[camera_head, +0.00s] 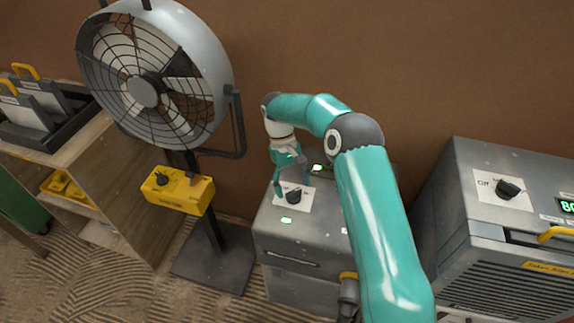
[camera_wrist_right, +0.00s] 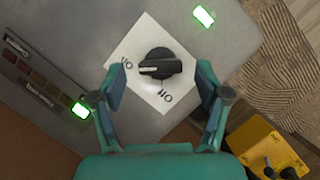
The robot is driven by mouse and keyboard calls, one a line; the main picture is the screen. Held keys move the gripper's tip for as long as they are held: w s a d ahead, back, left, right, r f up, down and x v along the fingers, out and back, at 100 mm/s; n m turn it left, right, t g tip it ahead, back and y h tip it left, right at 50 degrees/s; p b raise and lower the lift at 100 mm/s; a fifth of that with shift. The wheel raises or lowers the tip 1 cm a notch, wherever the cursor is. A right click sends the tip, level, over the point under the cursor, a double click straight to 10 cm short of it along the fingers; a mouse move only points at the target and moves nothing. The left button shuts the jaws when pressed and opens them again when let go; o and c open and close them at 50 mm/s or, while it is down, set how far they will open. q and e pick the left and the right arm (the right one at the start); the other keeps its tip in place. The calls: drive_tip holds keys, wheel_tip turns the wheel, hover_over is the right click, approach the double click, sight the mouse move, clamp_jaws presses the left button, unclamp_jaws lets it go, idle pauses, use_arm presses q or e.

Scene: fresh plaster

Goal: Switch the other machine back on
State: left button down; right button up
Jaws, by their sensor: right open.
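A grey machine (camera_head: 300,240) stands in the middle of the head view. A black rotary knob (camera_wrist_right: 160,65) sits on a white plate (camera_wrist_right: 143,85) on its top; the knob also shows in the head view (camera_head: 293,196). The knob's pale pointer line faces left in the wrist view. My right gripper (camera_head: 287,182) is open above the plate, its fingers apart on either side of the knob and not closed on it. A second grey machine (camera_head: 510,240) stands at the right, with a black knob (camera_head: 508,188) beside an "Off" mark. My left gripper is not in view.
Green lamps (camera_wrist_right: 203,16) glow on the middle machine's top. The right machine has a green display (camera_head: 568,205) and a yellow handle (camera_head: 556,234). A large fan (camera_head: 150,85) with a yellow control box (camera_head: 178,191) stands left. A wooden bench (camera_head: 105,165) is at the far left.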

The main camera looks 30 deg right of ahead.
drive_tip(key=v, duration=1)
drive_tip(key=shift+r, duration=0.3)
drive_tip(key=shift+w, duration=0.15)
